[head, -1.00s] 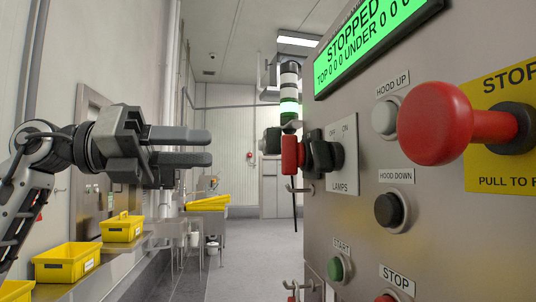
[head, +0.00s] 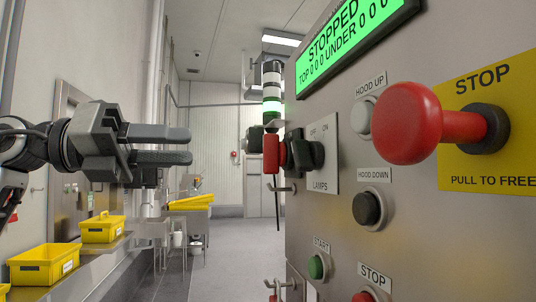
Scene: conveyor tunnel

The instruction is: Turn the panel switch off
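The lamps switch (head: 303,154) is a black rotary knob on a light plate marked OFF, ON and LAMPS, on the grey control panel (head: 440,235) at right. A red piece (head: 271,153) shows at the knob's left side; whether it belongs to the knob is hard to tell. The knob is seen nearly edge-on, so its setting cannot be read. My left gripper (head: 188,146) is left of the switch and apart from it, pointing right. Its two fingers show a narrow gap with nothing between them. My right gripper is not in view.
A large red stop knob (head: 407,123) sticks out of the panel. Hood buttons (head: 369,208), a green start button (head: 318,267) and a red stop button (head: 365,296) are nearby. Yellow bins (head: 45,264) stand on a metal shelf at left. The aisle floor (head: 238,250) is clear.

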